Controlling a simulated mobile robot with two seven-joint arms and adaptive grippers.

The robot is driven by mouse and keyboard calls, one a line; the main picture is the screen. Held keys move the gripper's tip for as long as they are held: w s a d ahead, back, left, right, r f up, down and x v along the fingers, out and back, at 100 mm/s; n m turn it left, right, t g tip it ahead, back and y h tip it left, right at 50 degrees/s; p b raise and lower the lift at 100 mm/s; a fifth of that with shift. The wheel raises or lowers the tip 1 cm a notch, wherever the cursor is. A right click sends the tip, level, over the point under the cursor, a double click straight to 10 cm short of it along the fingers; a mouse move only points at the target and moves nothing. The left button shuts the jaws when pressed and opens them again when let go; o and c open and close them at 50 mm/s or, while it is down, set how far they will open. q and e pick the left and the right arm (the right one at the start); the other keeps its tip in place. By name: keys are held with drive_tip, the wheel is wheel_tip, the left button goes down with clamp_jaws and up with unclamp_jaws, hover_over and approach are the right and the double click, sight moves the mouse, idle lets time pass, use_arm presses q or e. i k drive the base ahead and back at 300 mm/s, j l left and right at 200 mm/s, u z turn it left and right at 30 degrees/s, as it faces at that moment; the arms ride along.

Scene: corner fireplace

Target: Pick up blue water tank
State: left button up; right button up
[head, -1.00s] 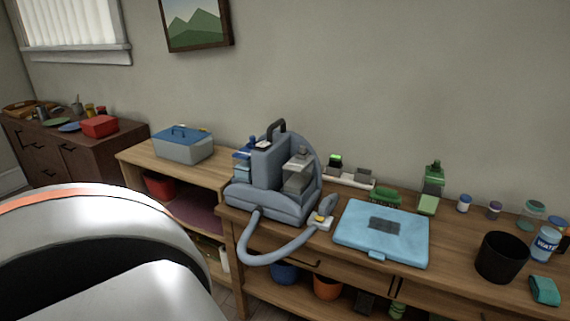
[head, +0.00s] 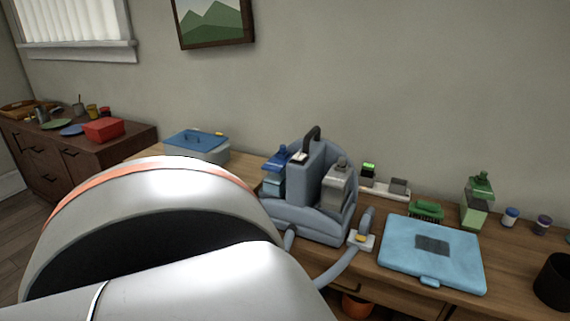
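A grey-blue cleaning machine (head: 302,195) with a dark top handle stands on the wooden bench. A small blue tank (head: 274,172) with a darker blue cap sits at its left side, upright and partly hidden by the machine's body. A grey, clear-looking tank (head: 336,187) sits at its right side. Neither gripper is in view. A large white link of my arm with an orange stripe fills the lower left and hides part of the bench and the machine's hose.
A light blue case (head: 432,255) lies right of the machine. A green bottle (head: 477,200), small jars and a black cup (head: 553,282) stand farther right. A blue-lidded box (head: 197,144) is at left, partly hidden. A red box (head: 104,129) is on the dark cabinet.

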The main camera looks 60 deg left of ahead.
sight(273, 172)
drive_tip(key=k+j, duration=0.1)
drive_tip(key=j, duration=0.3)
drive_tip(key=k+j+z, duration=0.15)
drive_tip(key=j, duration=0.6)
drive_tip(key=k+j+z, duration=0.1)
drive_tip(key=j, duration=0.25)
drive_tip(key=k+j, duration=0.2)
drive_tip(key=j, duration=0.15)
drive_tip(key=z, duration=0.05)
